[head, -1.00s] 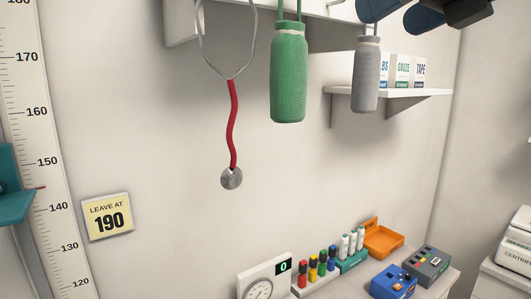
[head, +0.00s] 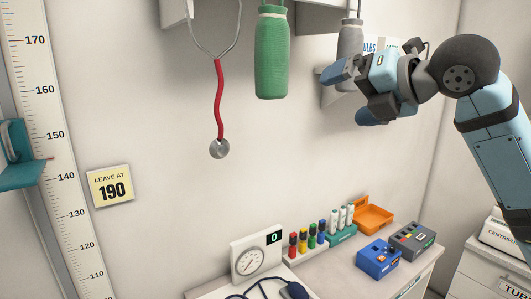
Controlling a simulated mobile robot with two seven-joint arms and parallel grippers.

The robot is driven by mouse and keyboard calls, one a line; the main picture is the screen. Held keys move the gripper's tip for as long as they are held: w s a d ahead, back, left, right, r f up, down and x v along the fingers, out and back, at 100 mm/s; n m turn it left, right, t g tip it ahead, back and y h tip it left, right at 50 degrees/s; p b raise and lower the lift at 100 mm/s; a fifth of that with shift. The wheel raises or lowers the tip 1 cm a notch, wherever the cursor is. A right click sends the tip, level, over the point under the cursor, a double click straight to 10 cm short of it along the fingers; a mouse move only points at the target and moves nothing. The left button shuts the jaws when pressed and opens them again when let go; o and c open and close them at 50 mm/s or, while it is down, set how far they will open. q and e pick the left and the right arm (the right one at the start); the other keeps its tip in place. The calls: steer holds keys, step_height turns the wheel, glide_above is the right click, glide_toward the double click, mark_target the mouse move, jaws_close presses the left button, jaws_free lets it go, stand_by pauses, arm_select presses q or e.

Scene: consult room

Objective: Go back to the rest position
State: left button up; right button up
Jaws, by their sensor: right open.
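My right gripper (head: 345,97) is raised in the upper right of the head view, its arm coming in from the right edge. Its two blue fingers are spread apart, and nothing shows between them. It is in front of the wall shelf and covers part of the grey bottle and the boxes. My left gripper is not in view.
A green bottle (head: 271,55), a grey bottle (head: 350,38) and a stethoscope (head: 219,100) hang on the wall. A counter (head: 335,278) below holds a gauge (head: 254,260), coloured tubes, an orange bin (head: 373,219), and blue (head: 378,258) and grey devices. A height scale (head: 45,150) stands left.

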steer(key=w+f+m, duration=0.2)
steer(key=f+m, duration=0.5)
steer(key=f, duration=0.7)
steer(key=w+f+m, duration=0.2)
steer(key=f+m, duration=0.4)
steer(key=f, duration=0.9)
steer(key=s+d+f+m+h, duration=0.1)
steer(key=s+f+m, duration=0.15)
steer(key=f, duration=0.35)
steer(key=s+d+f+m+t+h, duration=0.1)
steer(key=s+f+m, duration=0.15)
steer(key=f, duration=0.35)
steer(key=s+f+m+h, duration=0.1)
steer(key=f+m, duration=0.3)
steer(key=f, duration=0.2)
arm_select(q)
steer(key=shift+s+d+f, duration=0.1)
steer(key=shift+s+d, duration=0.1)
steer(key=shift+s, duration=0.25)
arm_select(e)
steer(key=s+d+f+m+h, duration=0.3)
steer(key=s+f+m, duration=0.7)
steer(key=s+f, duration=1.1)
steer(key=s+d, duration=0.1)
steer(key=s, duration=0.2)
steer(key=shift+s+d+f+g, duration=0.2)
steer(key=shift+s+f+g, duration=0.05)
steer(key=shift+f+g, duration=0.15)
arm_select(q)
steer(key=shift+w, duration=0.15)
